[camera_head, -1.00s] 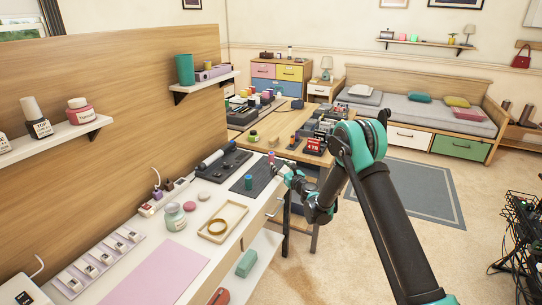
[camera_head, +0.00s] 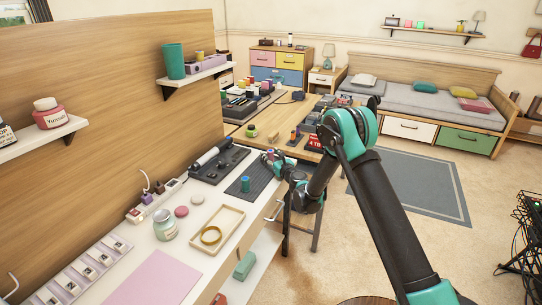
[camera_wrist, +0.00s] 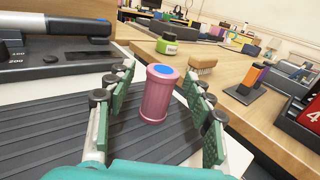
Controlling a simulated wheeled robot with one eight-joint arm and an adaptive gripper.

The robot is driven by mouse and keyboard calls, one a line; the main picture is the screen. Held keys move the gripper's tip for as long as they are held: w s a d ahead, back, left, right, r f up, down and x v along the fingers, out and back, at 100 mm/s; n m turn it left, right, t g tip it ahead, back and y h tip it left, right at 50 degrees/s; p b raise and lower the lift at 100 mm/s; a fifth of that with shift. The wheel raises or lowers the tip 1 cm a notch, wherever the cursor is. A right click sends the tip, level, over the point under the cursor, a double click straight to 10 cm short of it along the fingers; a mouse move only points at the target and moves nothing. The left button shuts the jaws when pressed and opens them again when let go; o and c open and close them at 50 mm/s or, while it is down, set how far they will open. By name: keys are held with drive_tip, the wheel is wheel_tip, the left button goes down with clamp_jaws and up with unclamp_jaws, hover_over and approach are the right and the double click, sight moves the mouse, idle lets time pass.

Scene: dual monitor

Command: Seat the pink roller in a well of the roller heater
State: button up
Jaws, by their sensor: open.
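The pink roller (camera_wrist: 157,98), with a blue disc on its top, stands upright on a dark ribbed mat (camera_wrist: 60,135) in the wrist view. My gripper (camera_wrist: 157,92) is open, with its green finger pads on either side of the roller and gaps showing between. In the head view my gripper (camera_head: 270,158) is over the far end of the mat, and the roller is mostly hidden there. A teal roller (camera_head: 245,184) stands nearer on the same mat. I cannot pick out the roller heater or its wells for certain.
A black unit (camera_wrist: 70,60) with a grey-barrelled tool lies left of the mat. A wooden table (camera_wrist: 205,60) beyond holds a green jar (camera_wrist: 167,43), a brush (camera_wrist: 202,64) and a dark stand (camera_wrist: 246,92). A wooden tray (camera_head: 232,220) and a jar (camera_head: 165,227) stand nearer on the desk.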

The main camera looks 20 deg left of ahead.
drive_tip(key=shift+c, duration=0.4)
clamp_jaws()
